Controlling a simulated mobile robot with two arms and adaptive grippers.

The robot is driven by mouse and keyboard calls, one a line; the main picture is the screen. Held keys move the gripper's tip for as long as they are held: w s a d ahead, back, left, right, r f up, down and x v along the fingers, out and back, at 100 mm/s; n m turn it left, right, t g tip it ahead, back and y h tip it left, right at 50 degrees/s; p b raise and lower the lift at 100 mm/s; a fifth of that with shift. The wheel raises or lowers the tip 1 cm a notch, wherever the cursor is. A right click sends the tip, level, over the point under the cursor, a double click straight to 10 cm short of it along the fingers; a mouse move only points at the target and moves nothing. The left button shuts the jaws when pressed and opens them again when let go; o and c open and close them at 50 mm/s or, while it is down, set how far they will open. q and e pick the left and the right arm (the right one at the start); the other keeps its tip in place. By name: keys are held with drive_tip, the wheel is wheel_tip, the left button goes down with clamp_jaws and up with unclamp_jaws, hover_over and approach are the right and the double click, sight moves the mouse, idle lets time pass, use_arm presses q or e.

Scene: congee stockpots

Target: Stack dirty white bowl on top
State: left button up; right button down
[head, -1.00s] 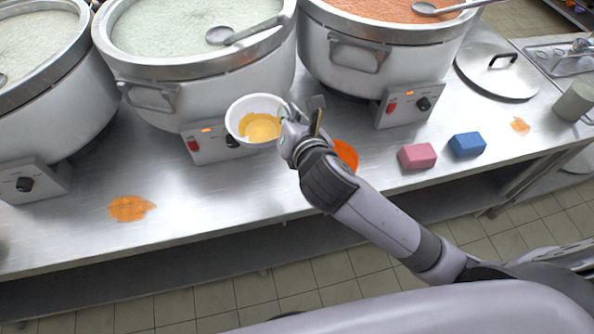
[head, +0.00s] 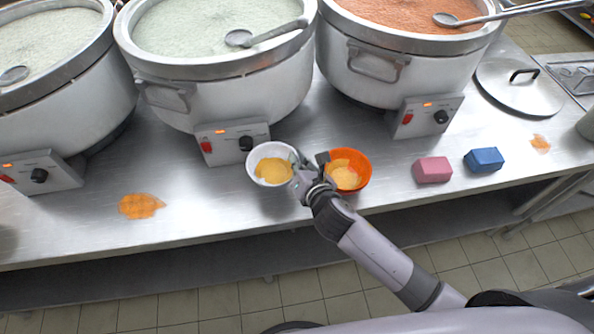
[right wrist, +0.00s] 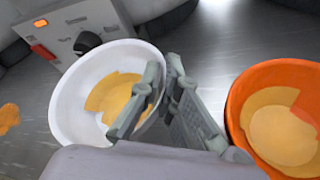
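The dirty white bowl (head: 255,176) has yellow-orange residue inside. It is left of the orange bowl (head: 364,173), which also holds pale residue. My right gripper (head: 310,162) is between the two bowls, with its fingers at the white bowl's right rim. In the right wrist view the gripper (right wrist: 167,80) has one finger inside the white bowl (right wrist: 66,104) and one outside, closed on its rim. The orange bowl (right wrist: 238,98) stands apart to the right there. I cannot tell whether the white bowl touches the counter. My left gripper is not in view.
Large stockpots (head: 225,95) line the back of the steel counter (head: 210,195). A pink sponge (head: 433,170) and a blue sponge (head: 484,160) lie right of the orange bowl. Orange spills (head: 140,206) mark the counter. A lid (head: 518,92) lies at the right.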

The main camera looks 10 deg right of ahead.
drive_tip(key=shift+f+b, duration=0.35)
drive_tip(key=shift+f, duration=1.8)
drive_tip(key=shift+f, duration=0.1)
drive_tip(key=c, duration=1.8)
unclamp_jaws()
